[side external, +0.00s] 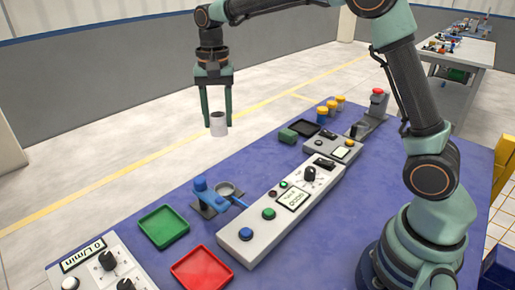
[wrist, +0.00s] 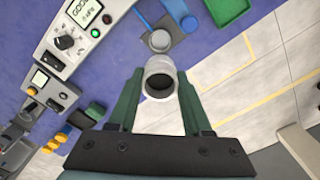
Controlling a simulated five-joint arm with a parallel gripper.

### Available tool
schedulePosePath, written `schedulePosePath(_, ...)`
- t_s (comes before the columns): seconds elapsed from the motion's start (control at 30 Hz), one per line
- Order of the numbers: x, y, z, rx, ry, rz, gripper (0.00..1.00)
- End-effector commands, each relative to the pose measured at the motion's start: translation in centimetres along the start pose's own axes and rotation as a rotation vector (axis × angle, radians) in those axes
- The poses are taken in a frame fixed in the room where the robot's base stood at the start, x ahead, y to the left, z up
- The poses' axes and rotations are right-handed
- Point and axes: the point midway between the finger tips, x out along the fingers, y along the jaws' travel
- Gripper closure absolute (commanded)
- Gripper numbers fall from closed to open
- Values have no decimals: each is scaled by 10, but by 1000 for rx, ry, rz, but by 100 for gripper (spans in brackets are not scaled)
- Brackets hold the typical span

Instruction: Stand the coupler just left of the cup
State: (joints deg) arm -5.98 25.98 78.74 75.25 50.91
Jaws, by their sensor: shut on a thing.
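The coupler (side external: 219,127) is a short white-and-grey hollow cylinder. My gripper (side external: 217,113) is shut on it and holds it roughly upright in the air, high near the table's far edge. In the wrist view the coupler (wrist: 160,69) sits between my two green fingers, its round dark opening facing the camera. A small round grey cup (side external: 226,188) stands on a dark plate beside a blue fitting (side external: 201,185). In the wrist view the cup (wrist: 159,41) lies just beyond the coupler. The coupler is clear of the cup.
A green tray (side external: 164,226) and a red tray (side external: 202,270) lie at the near left. A long control panel (side external: 283,207) stands right of the cup. A green block (side external: 288,135), a black tray (side external: 305,128) and yellow-capped jars (side external: 331,107) are farther back.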

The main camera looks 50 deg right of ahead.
Motion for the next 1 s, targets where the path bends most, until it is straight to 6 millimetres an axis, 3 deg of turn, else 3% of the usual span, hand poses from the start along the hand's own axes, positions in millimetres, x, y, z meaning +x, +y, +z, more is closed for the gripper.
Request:
schedulePosePath(0.3,-3,47,-60,7,-1,1,100)
schedulePosePath(0.47,4,63,-76,2,-2,2,100)
schedulePosePath(0.57,21,64,-77,0,-4,4,100)
schedulePosePath(1.0,126,64,-76,0,-4,4,100)
